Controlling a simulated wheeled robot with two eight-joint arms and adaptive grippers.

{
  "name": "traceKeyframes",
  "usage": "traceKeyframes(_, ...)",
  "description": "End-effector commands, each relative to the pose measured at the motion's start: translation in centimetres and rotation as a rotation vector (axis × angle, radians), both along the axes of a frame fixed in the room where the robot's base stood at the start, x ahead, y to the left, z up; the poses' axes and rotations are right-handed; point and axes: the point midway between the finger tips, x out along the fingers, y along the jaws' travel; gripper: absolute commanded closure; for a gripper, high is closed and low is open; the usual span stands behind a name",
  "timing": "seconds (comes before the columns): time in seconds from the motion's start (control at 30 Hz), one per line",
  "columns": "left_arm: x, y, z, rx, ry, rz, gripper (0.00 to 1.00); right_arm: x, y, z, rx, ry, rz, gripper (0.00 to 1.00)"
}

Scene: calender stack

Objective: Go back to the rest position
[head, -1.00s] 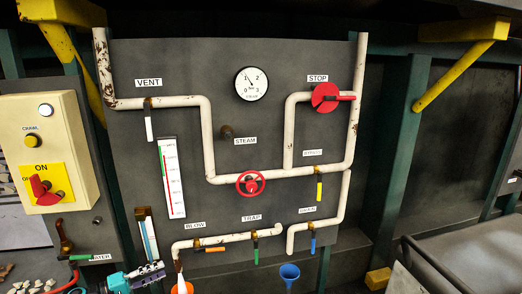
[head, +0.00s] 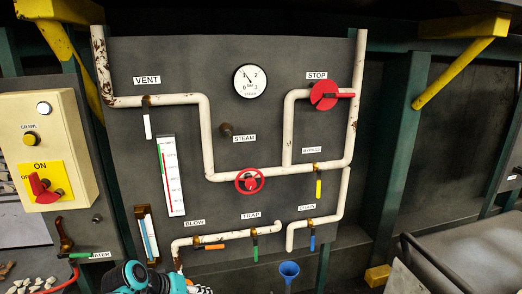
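My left arm, teal and black, shows at the bottom edge of the head view, left of centre. Only a small part of my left gripper (head: 198,289) shows beside it, low at the frame edge, in front of the panel's lower left part. Its fingers are not clear, so I cannot tell whether it is open or shut. My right gripper is not in view.
A dark panel (head: 230,70) carries pale pipes, a gauge (head: 250,81), a red handwheel (head: 249,181) and several coloured levers. A control box (head: 65,125) stands left. A blue funnel (head: 289,269) is below. A grey surface (head: 455,235) lies right.

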Motion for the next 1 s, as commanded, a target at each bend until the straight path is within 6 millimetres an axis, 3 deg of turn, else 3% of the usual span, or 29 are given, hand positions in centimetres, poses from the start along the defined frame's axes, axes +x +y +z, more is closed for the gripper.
traceKeyframes(0.03, -2.3, -0.5, -0.1, 0.057, -0.007, -0.013, 0.65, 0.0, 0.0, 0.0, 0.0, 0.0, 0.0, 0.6)
traceKeyframes(0.2, -8.5, -0.5, -1.3, 0.26, -0.051, -0.05, 0.65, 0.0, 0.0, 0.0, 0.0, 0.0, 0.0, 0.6)
traceKeyframes(0.4, -13.4, 0.5, -2.9, 0.444, -0.113, -0.094, 0.65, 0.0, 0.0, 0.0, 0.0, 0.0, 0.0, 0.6)
traceKeyframes(0.6, -15.0, 1.1, -3.7, 0.518, -0.145, -0.113, 0.65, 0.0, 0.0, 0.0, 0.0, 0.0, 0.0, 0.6)
traceKeyframes(1.0, -15.0, 1.1, -3.7, 0.522, -0.147, -0.113, 0.65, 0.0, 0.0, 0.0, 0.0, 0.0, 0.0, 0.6)
